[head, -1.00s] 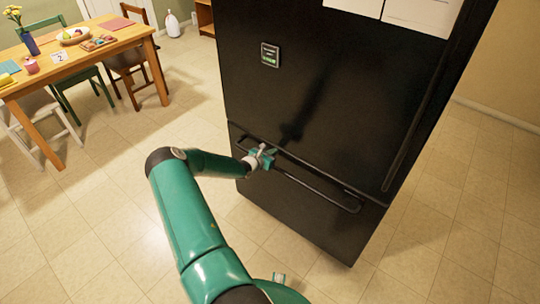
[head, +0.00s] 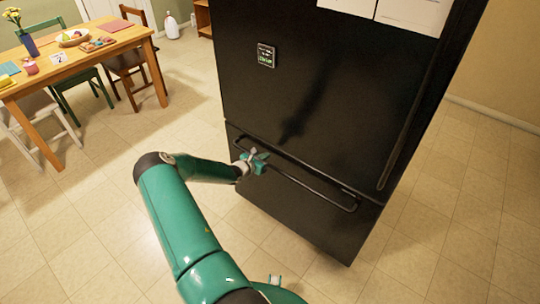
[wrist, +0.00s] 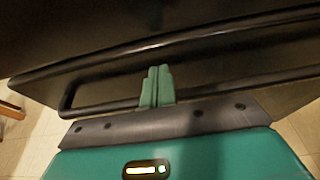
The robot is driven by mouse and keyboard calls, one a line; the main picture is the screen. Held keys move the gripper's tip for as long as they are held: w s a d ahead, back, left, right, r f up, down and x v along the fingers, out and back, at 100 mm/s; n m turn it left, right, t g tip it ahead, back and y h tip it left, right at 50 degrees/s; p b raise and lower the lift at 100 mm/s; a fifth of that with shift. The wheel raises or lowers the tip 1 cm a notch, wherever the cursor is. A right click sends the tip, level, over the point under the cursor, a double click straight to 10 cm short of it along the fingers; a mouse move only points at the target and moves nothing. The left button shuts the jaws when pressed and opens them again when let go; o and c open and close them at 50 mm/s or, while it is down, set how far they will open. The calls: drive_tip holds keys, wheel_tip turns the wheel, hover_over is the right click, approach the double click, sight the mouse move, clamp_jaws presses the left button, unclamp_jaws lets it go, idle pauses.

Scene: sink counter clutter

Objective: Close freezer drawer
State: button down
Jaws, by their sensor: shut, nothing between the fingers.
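The black freezer drawer (head: 300,215) is the lowest part of the black fridge in the head view. Its front looks about flush with the door above; I cannot tell whether a small gap is left. A long dark bar handle (head: 318,193) runs across its upper part and also shows in the wrist view (wrist: 100,108). My teal gripper (head: 260,161) is at the left part of the handle, close to the drawer front. In the wrist view my gripper's fingers (wrist: 157,76) are together and empty, overlapping the handle bar; contact with the drawer front is unclear.
The upper fridge door (head: 315,85) carries a small display (head: 266,55) and white papers (head: 410,12). A wooden table (head: 95,50) with chairs stands at the back left. The tiled floor (head: 110,185) is clear left of the fridge and on its right.

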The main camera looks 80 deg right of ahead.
drive_tip(key=v, duration=1)
drive_tip(key=shift+w+a, duration=0.15)
drive_tip(key=w+a+r+m+t+y, duration=0.25)
drive_tip(key=w+a+r+m, duration=0.35)
drive_tip(key=w+a+r, duration=0.5)
drive_tip(key=w+a+r+m+t+y, duration=0.25)
drive_tip(key=w+a+r+m, duration=0.4)
drive_tip(key=a+r, duration=0.75)
drive_tip(key=a+r+t+y, duration=0.2)
drive_tip(key=a+r, duration=0.3)
drive_tip(key=a, duration=0.5)
drive_tip(key=a+r+t+y, duration=0.2)
drive_tip(key=a+r, duration=0.2)
drive_tip(key=a, duration=0.7)
drive_tip(key=s+a+r+t+y, duration=0.1)
drive_tip(key=s+a+r+y, duration=0.1)
drive_tip(key=a, duration=0.5)
drive_tip(key=s+a+r+t+y, duration=0.1)
drive_tip(key=s+a+r, duration=0.3)
drive_tip(key=a, duration=0.4)
drive_tip(key=shift+s+a+r+t+y, duration=0.2)
drive_tip(key=shift+a+t+y, duration=0.15)
drive_tip(key=shift+t, duration=0.25)
